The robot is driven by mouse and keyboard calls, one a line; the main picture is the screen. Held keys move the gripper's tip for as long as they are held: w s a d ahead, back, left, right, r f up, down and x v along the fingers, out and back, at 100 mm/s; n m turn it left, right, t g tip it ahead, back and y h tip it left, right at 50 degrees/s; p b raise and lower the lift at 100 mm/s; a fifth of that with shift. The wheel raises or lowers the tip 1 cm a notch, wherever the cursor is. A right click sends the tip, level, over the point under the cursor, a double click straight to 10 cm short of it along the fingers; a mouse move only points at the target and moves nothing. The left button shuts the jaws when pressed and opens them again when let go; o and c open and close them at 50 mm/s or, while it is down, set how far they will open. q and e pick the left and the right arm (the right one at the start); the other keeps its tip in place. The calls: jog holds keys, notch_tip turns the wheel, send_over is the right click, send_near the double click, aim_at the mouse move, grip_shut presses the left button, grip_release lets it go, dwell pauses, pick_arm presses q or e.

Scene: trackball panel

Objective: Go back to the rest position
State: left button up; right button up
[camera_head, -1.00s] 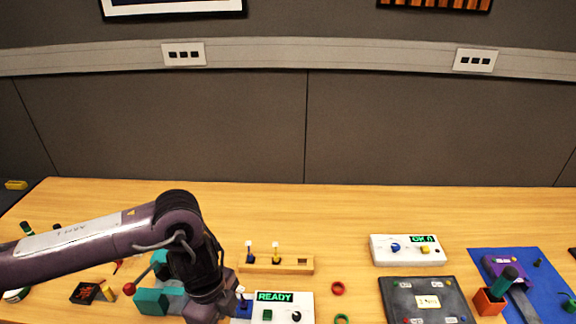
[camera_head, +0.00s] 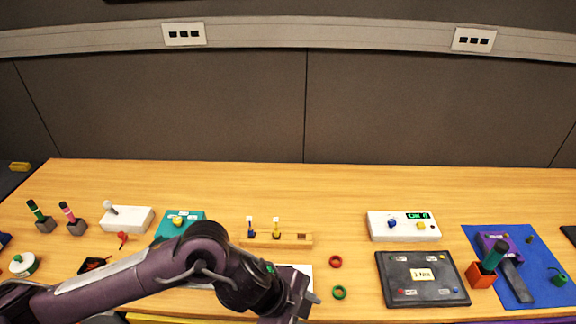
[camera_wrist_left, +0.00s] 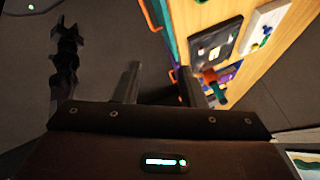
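My left arm comes in from the left in the head view and crosses low over the front of the table. Its wrist end (camera_head: 285,303) is near the bottom edge, and its fingertips cannot be made out there. In the left wrist view my left gripper (camera_wrist_left: 157,84) has its two fingers apart with nothing between them. Another white panel (camera_head: 303,272) is mostly hidden behind my left wrist.
A wooden block (camera_head: 297,240) with two switches stands behind my left wrist. A red ring (camera_head: 335,261) and a green ring (camera_head: 339,292) lie beside it. A dark panel (camera_head: 391,291) and a blue mat (camera_head: 534,291) are at the right. The table's back strip is clear.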

pick_arm(q)
jog(key=d+r+n+t+h, duration=0.2)
jog(key=d+r+h, duration=0.15)
jog(key=d, duration=0.25)
jog(key=w+a+r+n+t+y, duration=0.2)
jog(key=w+a+r+n+t, duration=0.15)
jog(key=r+n, duration=0.2)
jog(key=a+f+n+y, duration=0.3)
jog(key=a+n, duration=0.2)
jog(key=a, duration=0.3)
jog(key=a+f+n+y, duration=0.2)
jog(key=a+f+n, duration=0.1)
jog(key=a+n, duration=0.3)
jog(key=s+a+f+n+g+y, duration=0.35)
jog(key=s+a+f, duration=0.25)
jog(key=s+a, duration=0.5)
notch_tip(320, 180, down, 30)
jog(key=g+b, duration=0.2)
jog(key=s+a+f, duration=0.2)
jog(key=s+f, duration=0.8)
jog(key=s+a+f+m, duration=0.1)
jog(key=s+a+f, duration=0.1)
jog(key=s+f, duration=0.8)
jog(key=shift+s+f+g+b, duration=0.15)
jog(key=shift+f+g+b, duration=0.25)
jog(key=shift+f, duration=0.25)
